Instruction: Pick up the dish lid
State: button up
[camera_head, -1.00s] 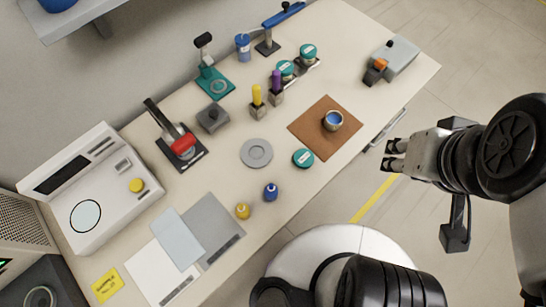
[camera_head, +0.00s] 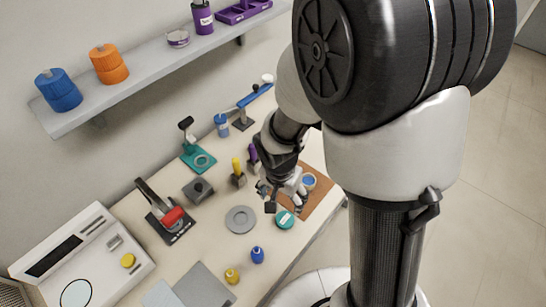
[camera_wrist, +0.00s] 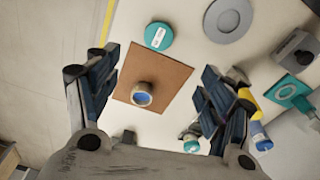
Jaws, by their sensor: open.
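A flat teal disc with a white label, which looks like the dish lid (camera_head: 285,220), lies on the table beside the brown mat. In the wrist view the teal disc (camera_wrist: 158,36) is just past the mat's edge, ahead of the fingers. My gripper (camera_head: 281,192) is open and empty above the table, over the mat's near-left side. In the wrist view, my gripper (camera_wrist: 152,88) has its fingers wide apart on either side of the brown mat (camera_wrist: 178,76) and a small metal cup with blue contents (camera_wrist: 143,94).
A grey round plate (camera_head: 240,220) lies left of the teal disc. A grey block (camera_head: 198,190) and a teal stand (camera_head: 199,158) are farther back. A shelf (camera_head: 150,75) runs along the wall.

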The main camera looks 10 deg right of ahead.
jog(key=b, duration=0.5)
send_over(285, 219)
jog(key=a, duration=0.1)
jog(key=f, duration=0.7)
jog(key=s+f, duration=0.1)
jog(key=f, duration=0.3)
jog(key=shift+f, duration=0.25)
jog(key=shift+w+d+f+b, duration=0.15)
jog(key=shift+f+b, duration=0.4)
jog(key=shift+f, duration=0.45)
jog(key=shift+w+d+f+b, duration=0.15)
jog(key=shift+f+b, duration=0.45)
jog(key=shift+f, duration=0.4)
jog(key=shift+w+d+f+b, duration=0.15)
jog(key=shift+f+b, duration=0.4)
jog(key=shift+f, duration=0.45)
jog(key=shift+c, duration=0.5)
jog(key=c, duration=1)
